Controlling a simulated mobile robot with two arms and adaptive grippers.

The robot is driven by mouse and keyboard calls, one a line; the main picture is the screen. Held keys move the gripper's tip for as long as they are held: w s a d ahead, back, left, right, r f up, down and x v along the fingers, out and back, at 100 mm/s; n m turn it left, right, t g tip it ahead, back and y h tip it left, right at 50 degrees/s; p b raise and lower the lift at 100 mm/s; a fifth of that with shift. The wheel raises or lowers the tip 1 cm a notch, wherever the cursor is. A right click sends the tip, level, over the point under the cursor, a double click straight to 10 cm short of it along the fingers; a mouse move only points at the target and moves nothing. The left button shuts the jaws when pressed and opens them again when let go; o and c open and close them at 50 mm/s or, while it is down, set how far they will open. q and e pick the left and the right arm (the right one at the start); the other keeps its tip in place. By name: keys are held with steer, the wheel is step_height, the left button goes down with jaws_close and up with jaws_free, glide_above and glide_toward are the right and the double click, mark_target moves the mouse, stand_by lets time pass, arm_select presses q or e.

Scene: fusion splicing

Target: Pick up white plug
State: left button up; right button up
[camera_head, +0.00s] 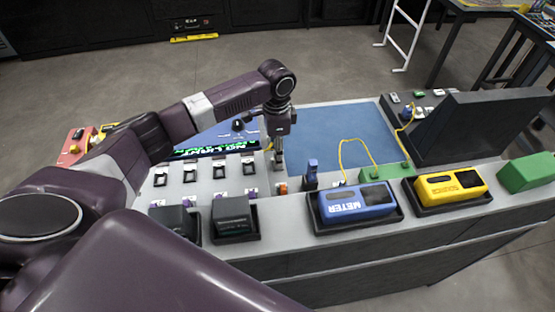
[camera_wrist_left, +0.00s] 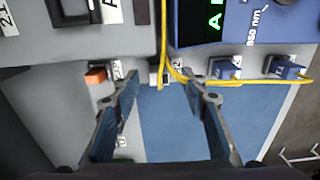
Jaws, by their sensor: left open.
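The white plug (camera_wrist_left: 156,76) is a small block in the wrist view, at the edge of the grey surface beside a thin yellow cable. I cannot make it out clearly in the head view. My left gripper (camera_wrist_left: 163,84) is open, its two fingers to either side of the plug in the picture. Nothing shows gripped between them, and the height gap is hard to tell. In the head view the left gripper (camera_head: 279,166) points down over the bench, left of the dark blue upright piece.
The blue meter (camera_head: 355,202) and a yellow device (camera_head: 450,187) sit in dark trays. In the wrist view an orange plug (camera_wrist_left: 96,76) lies left and blue plugs (camera_wrist_left: 226,68) lie right of the fingers. The blue mat (camera_head: 345,130) is largely clear.

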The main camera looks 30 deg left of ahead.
arm_select(q)
steer(key=shift+w+d+f, duration=0.1)
steer(key=shift+d+f, duration=0.05)
steer(key=shift+f, duration=1.35)
steer(key=shift+c, duration=0.7)
steer(key=c, duration=0.9)
steer(key=shift+r, duration=0.1)
steer(key=shift+r, duration=0.55)
step_height(320, 180, up, 19)
steer(key=shift+f+b, duration=0.1)
steer(key=shift+b, duration=0.95)
